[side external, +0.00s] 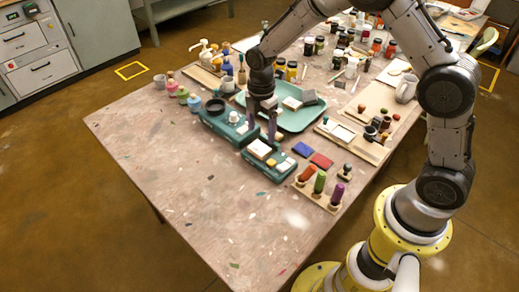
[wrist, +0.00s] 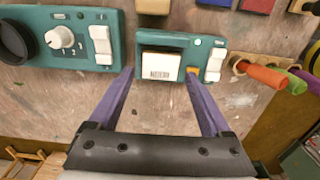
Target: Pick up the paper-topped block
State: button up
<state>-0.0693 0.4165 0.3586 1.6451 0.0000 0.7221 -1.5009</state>
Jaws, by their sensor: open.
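A small block with a white, printed paper-like top (wrist: 160,66) rests on a teal device with white switches (wrist: 205,42). In the side view the pale-topped block (side external: 259,148) is on the smaller teal unit (side external: 281,166) near the middle of the table. My gripper (wrist: 160,75) is open, its two purple fingers spread to either side of the block in the wrist view, with nothing between them held. In the side view my gripper (side external: 262,124) points down just behind the block, above the teal units. I cannot tell the exact height of its fingertips.
A larger teal unit with a black dish and knob (wrist: 62,38) stands to the left. A rack of orange, green and purple handles (side external: 319,187) is to the right, near red (side external: 321,160) and blue (side external: 302,149) pads. A teal tray (side external: 313,119) lies behind. The front-left table is clear.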

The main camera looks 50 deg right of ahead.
aim_at(260, 147)
jog(key=shift+s+a+f, duration=0.1)
jog(key=shift+a+f, duration=0.05)
jog(key=shift+f, duration=1.3)
jog(key=shift+a+f, duration=0.1)
jog(key=shift+f, duration=1.3)
jog(key=c, duration=1.1)
jog(key=shift+r, duration=0.15)
